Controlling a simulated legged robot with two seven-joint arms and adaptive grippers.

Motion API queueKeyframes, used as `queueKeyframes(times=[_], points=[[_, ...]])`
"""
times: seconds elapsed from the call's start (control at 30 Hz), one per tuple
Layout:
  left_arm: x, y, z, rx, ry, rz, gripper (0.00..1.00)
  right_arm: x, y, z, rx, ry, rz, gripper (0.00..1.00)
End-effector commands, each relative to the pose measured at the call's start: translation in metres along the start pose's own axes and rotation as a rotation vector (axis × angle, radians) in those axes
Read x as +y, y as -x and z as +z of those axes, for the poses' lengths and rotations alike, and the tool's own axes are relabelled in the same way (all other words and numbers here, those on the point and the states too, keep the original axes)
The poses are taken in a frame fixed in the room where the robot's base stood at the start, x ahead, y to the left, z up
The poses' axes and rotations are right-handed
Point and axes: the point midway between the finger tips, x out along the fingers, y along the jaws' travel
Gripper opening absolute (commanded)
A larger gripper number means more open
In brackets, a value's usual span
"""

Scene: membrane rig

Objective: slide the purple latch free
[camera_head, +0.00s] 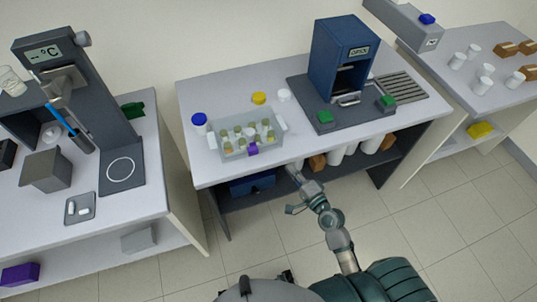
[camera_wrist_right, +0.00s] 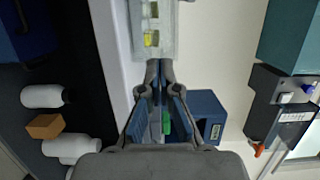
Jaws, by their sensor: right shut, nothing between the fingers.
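The purple latch (camera_head: 253,150) sits on the front side of a clear box (camera_head: 232,155) on the middle table. The box holds several vials with yellow-green contents. My right gripper (camera_head: 291,168) is at the table's front edge, to the right of the latch and nearer to me, apart from it. In the right wrist view its fingertips (camera_wrist_right: 159,66) are together and empty, with the box (camera_wrist_right: 165,50) just beyond them. I cannot make out the latch in that view. My left gripper does not show.
Blue and yellow lidded jars (camera_head: 199,119) (camera_head: 258,98) stand beside and behind the box. A blue machine (camera_head: 340,58) on a dark base with green blocks stands to the right. White containers and a brown block (camera_head: 317,162) are on the shelf under the tabletop. The tabletop before the machine is clear.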

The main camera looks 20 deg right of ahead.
Motion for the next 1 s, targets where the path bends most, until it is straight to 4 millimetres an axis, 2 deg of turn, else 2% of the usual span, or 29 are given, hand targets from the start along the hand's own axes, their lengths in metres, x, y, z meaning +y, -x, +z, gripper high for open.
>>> queueKeyframes(times=[0.17,0.33,0.57,0.8,1.0], points=[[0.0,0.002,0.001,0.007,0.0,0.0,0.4,-0.002,-0.018,0.0,0.0,-0.001,-0.002,0.0],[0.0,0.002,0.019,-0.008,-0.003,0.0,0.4,-0.003,-0.053,0.0,0.0,-0.001,-0.004,0.0],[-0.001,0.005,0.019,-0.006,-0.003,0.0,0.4,-0.001,-0.101,0.001,-0.001,-0.001,-0.001,0.0],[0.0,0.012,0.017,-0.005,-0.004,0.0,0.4,-0.001,-0.107,0.032,-0.001,-0.002,0.001,0.0],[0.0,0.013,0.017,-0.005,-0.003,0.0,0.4,0.001,-0.109,0.039,0.0,0.002,0.002,0.0]])
